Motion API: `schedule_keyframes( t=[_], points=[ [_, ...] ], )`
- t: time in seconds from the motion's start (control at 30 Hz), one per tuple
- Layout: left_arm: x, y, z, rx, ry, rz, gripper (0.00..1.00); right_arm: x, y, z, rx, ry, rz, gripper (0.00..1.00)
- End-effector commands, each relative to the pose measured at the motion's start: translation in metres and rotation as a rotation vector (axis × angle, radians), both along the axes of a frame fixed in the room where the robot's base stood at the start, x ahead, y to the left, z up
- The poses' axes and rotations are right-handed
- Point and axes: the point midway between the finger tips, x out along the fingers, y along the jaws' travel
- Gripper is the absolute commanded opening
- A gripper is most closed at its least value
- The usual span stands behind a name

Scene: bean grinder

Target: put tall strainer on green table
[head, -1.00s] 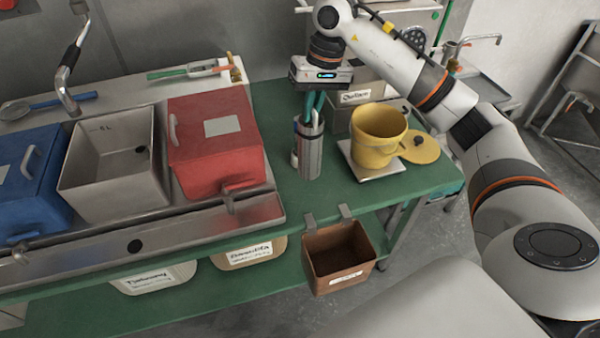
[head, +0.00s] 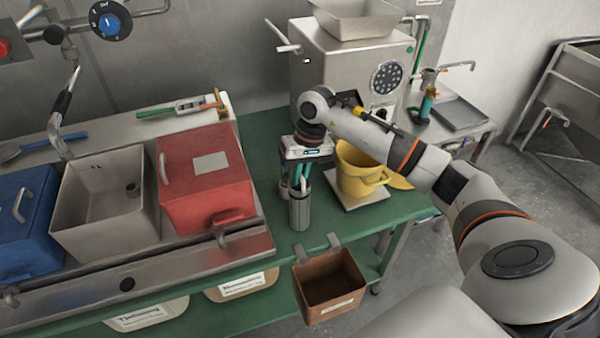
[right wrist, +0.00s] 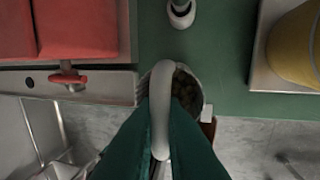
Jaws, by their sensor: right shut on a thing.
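The tall strainer (head: 299,211) is a narrow grey ribbed cylinder near the front edge of the green table (head: 262,130). My right gripper (head: 301,180) is above it, pointing down, with green fingers shut on its handle. In the right wrist view the strainer's round rim and pale curved handle (right wrist: 160,110) show between the green fingers (right wrist: 160,150), and it overlaps the table's front edge. Its inside looks dark. I cannot tell whether its bottom touches the table. My left gripper is out of view.
A yellow bucket (head: 360,172) stands on a pale plate right of the strainer. A red bin (head: 207,190) is to the left. A brown bin (head: 330,287) hangs on the front edge. A grey machine (head: 340,75) stands behind. A small white object (right wrist: 181,12) is on the table.

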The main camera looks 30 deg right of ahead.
Motion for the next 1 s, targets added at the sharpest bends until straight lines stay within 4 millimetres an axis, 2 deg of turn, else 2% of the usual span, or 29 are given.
schedule_keyframes(
  t=[0.17,0.2,0.3,0.67,0.73,0.87,1.0],
  points=[
    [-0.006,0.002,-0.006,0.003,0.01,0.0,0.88,0.0,0.0,-0.004,-0.001,-0.002,0.001,0.0],
    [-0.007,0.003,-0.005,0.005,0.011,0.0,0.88,0.0,0.0,-0.003,0.0,0.0,0.001,0.14],
    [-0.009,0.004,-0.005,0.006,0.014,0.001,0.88,0.0,0.0,-0.003,0.0,0.0,0.001,0.3],
    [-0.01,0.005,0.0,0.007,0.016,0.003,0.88,0.0,0.0,0.002,0.0,0.001,0.0,0.3],
    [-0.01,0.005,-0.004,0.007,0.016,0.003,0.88,0.001,-0.001,0.005,-0.001,-0.003,0.0,0.3],
    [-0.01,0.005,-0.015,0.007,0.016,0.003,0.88,0.0,-0.006,0.027,-0.001,-0.006,0.0,0.3],
    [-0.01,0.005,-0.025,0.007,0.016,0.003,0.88,-0.001,-0.012,0.059,-0.001,-0.007,0.0,0.3]
  ],
)
